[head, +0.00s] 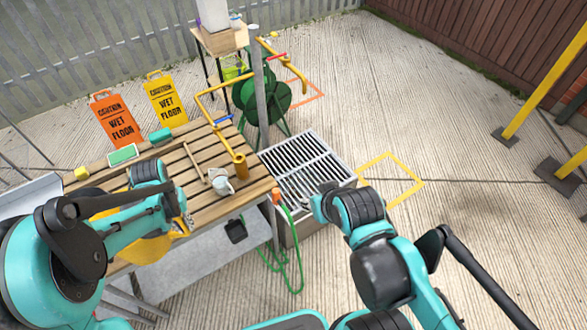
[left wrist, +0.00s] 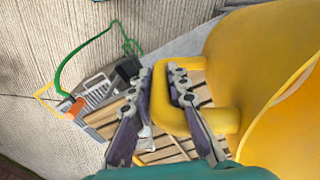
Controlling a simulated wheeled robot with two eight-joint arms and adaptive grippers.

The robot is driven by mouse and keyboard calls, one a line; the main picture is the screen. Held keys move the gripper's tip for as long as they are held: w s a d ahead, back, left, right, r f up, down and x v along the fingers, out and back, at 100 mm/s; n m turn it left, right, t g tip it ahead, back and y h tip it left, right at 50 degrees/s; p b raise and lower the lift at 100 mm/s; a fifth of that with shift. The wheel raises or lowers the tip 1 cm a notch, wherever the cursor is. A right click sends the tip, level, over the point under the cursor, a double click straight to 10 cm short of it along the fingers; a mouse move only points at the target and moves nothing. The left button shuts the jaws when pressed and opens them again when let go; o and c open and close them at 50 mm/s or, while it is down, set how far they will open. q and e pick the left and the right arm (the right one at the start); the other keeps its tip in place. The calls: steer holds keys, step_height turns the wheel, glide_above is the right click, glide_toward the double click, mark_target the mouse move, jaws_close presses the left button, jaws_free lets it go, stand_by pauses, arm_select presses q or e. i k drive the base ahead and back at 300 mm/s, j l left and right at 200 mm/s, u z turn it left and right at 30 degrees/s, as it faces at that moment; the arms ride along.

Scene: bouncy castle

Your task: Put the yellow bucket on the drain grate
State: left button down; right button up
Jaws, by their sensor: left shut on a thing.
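The yellow bucket (head: 145,248) is mostly hidden behind my left arm in the head view, by the front of the slatted table. It fills the right side of the left wrist view (left wrist: 265,60). My left gripper (left wrist: 171,75) is shut on the bucket's side handle, which passes between its fingers. In the head view only a little of this gripper shows at the bucket's right side. The drain grate (head: 300,172), with grey metal bars, lies right of the table. My right arm reaches up beside the grate; its fingers cannot be made out.
A green hose (head: 297,250) hangs between table and grate. The grate's top looks clear. Open concrete lies right.

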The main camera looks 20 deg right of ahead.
mark_target(305, 174)
steer(key=i+l+z, duration=0.1)
steer(key=l, duration=0.25)
steer(key=l+z, duration=0.1)
steer(key=l, duration=0.25)
steer(key=i+l+z, duration=0.1)
steer(key=l, duration=0.25)
steer(key=i+l+z, duration=0.3)
steer(key=i+l, duration=0.25)
